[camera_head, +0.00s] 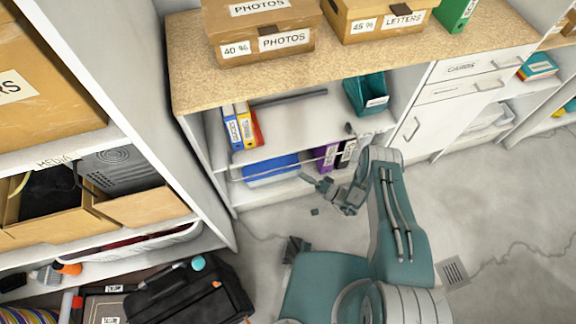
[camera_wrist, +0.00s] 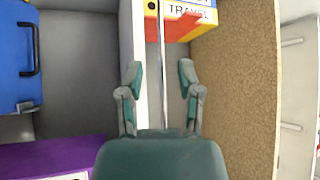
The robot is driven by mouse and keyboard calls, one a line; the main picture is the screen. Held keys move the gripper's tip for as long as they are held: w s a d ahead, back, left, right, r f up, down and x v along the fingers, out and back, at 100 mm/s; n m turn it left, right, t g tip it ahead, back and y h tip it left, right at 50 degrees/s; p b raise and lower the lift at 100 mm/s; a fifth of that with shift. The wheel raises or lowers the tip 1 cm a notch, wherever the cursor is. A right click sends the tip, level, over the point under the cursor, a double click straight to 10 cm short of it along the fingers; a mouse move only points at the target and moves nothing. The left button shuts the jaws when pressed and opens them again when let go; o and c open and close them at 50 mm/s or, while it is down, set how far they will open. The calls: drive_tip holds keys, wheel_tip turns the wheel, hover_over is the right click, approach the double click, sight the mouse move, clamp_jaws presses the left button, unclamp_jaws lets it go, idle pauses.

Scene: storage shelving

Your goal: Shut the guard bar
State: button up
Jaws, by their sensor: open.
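The guard bar (camera_wrist: 162,45) is a thin pale metal rod. In the wrist view it runs upright down the picture, between my gripper's fingers (camera_wrist: 160,74), and passes behind the palm. I cannot tell if either finger touches it. In the head view the bar (camera_head: 272,170) shows as a thin line in front of the shelving unit, near the middle shelf board (camera_head: 305,122). My gripper (camera_head: 322,183) is open, in front of the shelves, at the bar's right part. The bar's right end is hidden by my arm.
Yellow, blue and red binders (camera_head: 241,127) and a teal tray (camera_head: 368,94) stand on the middle shelf. A blue case (camera_head: 272,169) and purple binder (camera_head: 327,156) stand below. Cardboard boxes (camera_head: 262,33) rest on the worktop (camera_head: 190,62). A black bag (camera_head: 190,298) lies at lower left. Floor (camera_head: 500,200) at right is clear.

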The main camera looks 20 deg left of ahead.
sight(287, 167)
drive_tip(key=x, duration=0.7)
drive_tip(key=shift+a, duration=0.1)
drive_tip(key=shift+c, duration=0.3)
clamp_jaws()
